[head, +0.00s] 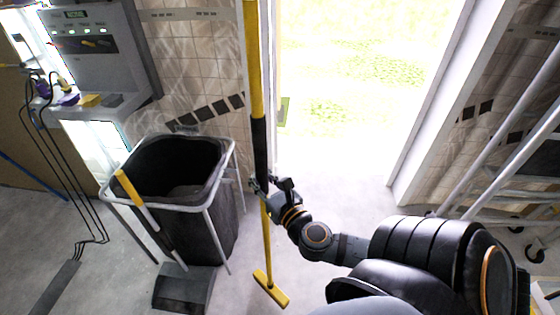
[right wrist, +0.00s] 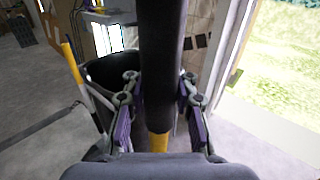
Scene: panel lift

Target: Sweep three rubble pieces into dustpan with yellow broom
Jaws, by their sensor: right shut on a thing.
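The yellow broom (head: 256,75) stands near upright beside the doorway, its yellow head (head: 271,289) low over or on the floor. My right gripper (head: 270,186) is shut on the black grip part of its handle. In the right wrist view the black grip (right wrist: 163,65) passes between the two fingers (right wrist: 160,105). The dustpan (head: 183,289) is dark, with a yellow and white handle (head: 137,200) leaning on the bin; it lies on the floor left of the broom head. I cannot make out any rubble pieces. My left gripper is not in view.
A black bin (head: 215,222) in a grey frame stands behind the dustpan. A grey machine (head: 105,50) and bench are at the left, with cables hanging to the floor. The bright doorway (head: 350,80) is open. A metal rack (head: 500,130) stands at the right.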

